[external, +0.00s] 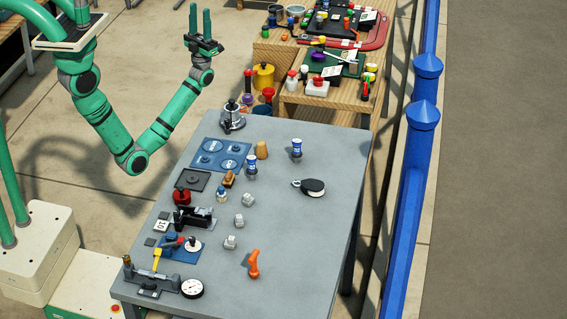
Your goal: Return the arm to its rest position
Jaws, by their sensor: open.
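My green arm shows in the external view at the upper left, bent at a low elbow with the forearm rising to the right. My gripper (200,28) is at the top end of the forearm, pointing up, with its two fingers apart and nothing between them. It is in the air beyond the far left corner of the grey table (300,240) and touches nothing that I can see.
Wooden tables (318,97) with many small items stand behind. A blue railing (413,170) runs along the right.

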